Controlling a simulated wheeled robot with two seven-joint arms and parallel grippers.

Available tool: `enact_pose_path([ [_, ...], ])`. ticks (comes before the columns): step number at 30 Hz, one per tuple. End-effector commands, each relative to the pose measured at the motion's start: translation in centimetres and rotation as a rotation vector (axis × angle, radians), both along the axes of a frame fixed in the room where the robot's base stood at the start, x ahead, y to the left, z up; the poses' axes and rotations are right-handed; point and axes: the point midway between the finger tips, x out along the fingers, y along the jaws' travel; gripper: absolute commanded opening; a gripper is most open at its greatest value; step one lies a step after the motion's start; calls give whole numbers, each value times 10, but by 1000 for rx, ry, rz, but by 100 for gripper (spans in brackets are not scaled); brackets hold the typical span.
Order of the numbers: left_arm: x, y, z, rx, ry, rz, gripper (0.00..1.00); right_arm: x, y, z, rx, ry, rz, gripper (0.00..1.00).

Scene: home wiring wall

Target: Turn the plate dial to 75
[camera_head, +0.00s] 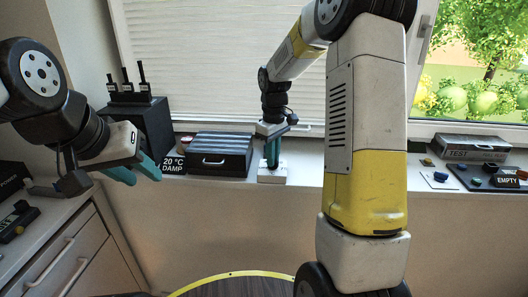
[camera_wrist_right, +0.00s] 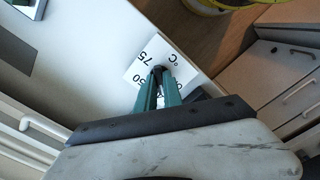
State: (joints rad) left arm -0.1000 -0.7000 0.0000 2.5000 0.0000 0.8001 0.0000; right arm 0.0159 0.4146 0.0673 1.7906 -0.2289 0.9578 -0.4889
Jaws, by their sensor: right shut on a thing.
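The plate dial (camera_head: 271,177) is a small white block on the window sill, below my right gripper (camera_head: 272,163). In the right wrist view its white face (camera_wrist_right: 148,60) carries the marks "75", "50" and "°C"; other marks are partly hidden by the fingers. My right gripper (camera_wrist_right: 157,75) points down and is shut on the dial's dark knob (camera_wrist_right: 157,69). The knob is mostly covered, and I cannot tell which mark it points to. My left gripper (camera_head: 136,174) is open and empty at the left, in front of the sill and away from the dial.
A black box with antennas (camera_head: 142,125) is further left. A grey TEST case (camera_head: 470,147) and a dark tray (camera_head: 482,178) are at the right. Drawers (camera_head: 62,255) fill the lower left.

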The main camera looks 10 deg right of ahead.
Motion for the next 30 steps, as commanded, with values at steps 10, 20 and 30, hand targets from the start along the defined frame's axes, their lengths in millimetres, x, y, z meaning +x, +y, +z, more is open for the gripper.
enact_pose_path([
  [10, 0, 0, 0, 0, 0, 0, 36, 1, 0, 1, -1, -3, -328, 0],
  [20, 0, 0, 0, 0, 0, 0, 36, 1, 0, 1, 0, -3, -641, 0],
  [30, 0, 0, 0, 0, 0, 0, 36, 1, 1, 1, 1, -4, -964, 0],
])
